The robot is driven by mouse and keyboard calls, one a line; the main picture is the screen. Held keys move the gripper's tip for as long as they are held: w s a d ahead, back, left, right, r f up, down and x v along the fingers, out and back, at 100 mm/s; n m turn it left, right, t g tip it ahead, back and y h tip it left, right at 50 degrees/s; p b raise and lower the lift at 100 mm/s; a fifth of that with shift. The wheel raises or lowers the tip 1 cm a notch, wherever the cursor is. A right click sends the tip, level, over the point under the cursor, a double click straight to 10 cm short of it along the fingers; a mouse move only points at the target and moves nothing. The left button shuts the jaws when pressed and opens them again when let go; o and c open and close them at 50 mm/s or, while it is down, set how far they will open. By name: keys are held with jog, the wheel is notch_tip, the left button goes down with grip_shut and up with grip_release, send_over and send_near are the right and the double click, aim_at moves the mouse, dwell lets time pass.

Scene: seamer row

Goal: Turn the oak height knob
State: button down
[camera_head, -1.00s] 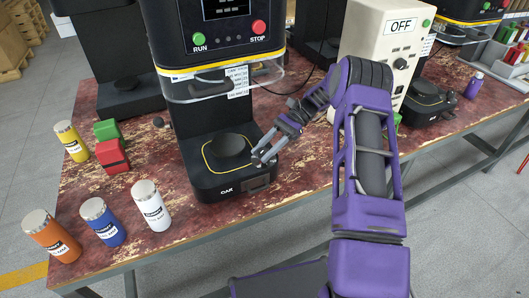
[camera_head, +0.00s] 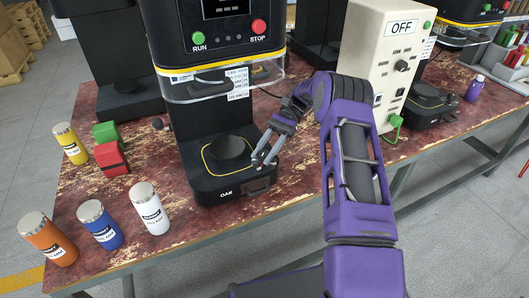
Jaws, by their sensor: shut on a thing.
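The black machine labelled OAK (camera_head: 228,194) stands in the middle of the table, with a round plate (camera_head: 230,150) on its base. My gripper (camera_head: 264,162) reaches down from the right to the right front of that base. Its fingers are shut on a small part there, which I take to be the oak height knob. The fingers cover that part, so its shape and angle cannot be told.
A clear guard (camera_head: 215,88) hangs above the plate. White (camera_head: 150,210), blue (camera_head: 100,224) and orange (camera_head: 47,240) cans stand front left. A yellow can (camera_head: 70,143) and red (camera_head: 111,159) and green (camera_head: 106,132) blocks stand behind. A cream OFF box (camera_head: 385,70) stands right.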

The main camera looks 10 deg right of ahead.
aim_at(265, 152)
jog(key=shift+c, duration=2.4)
grip_release()
notch_tip(265, 152, up, 10)
jog(key=shift+r+p, duration=0.1)
jog(key=shift+p, duration=1.05)
